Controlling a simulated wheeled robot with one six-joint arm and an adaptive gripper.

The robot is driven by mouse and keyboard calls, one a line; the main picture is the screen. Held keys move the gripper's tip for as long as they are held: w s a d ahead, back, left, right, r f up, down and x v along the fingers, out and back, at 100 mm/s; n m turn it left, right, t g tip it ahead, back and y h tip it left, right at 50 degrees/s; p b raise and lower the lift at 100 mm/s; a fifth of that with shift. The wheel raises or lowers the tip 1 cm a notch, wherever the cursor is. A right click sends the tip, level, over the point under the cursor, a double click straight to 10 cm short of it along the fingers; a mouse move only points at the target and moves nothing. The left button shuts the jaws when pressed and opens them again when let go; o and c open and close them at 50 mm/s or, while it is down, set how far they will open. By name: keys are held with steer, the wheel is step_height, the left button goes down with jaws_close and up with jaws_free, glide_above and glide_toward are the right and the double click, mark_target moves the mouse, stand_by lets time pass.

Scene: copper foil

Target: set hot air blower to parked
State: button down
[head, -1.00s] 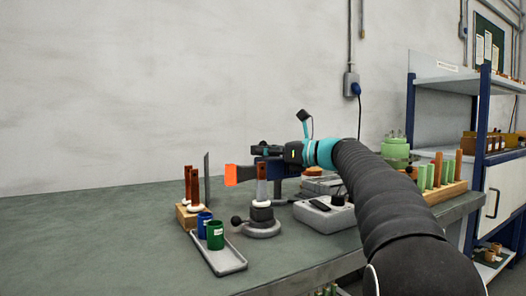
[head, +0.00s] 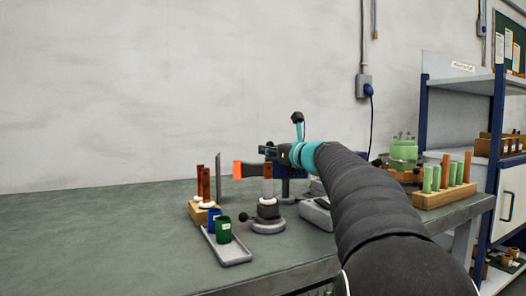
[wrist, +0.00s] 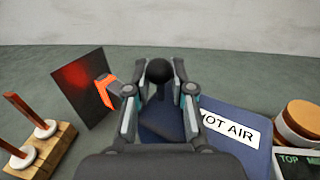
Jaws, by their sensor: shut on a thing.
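The hot air blower has a blue body labelled "HOT AIR" (wrist: 228,130) and an orange nozzle (wrist: 105,91). In the head view its orange nozzle (head: 250,170) points left, and my wrist partly hides the body. My gripper (wrist: 160,88) is over the blue body, its fingers on either side of a black ball-topped handle (wrist: 159,71), shut on it. In the head view my gripper (head: 276,152) is at the blower's upper part. The nozzle faces a dark upright plate (wrist: 82,86) that has a red glow on it. The handle's lower part is hidden.
A wooden block with brown posts (head: 203,204) and a grey tray (head: 230,252) with blue and green cups stand left. A round-based stand (head: 267,224) is in front of the blower. A grey box (head: 316,212) and a green-post rack (head: 446,196) lie right. The left tabletop is clear.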

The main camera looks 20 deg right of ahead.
steer(key=c, duration=1)
jaws_free()
steer(key=v, duration=1.2)
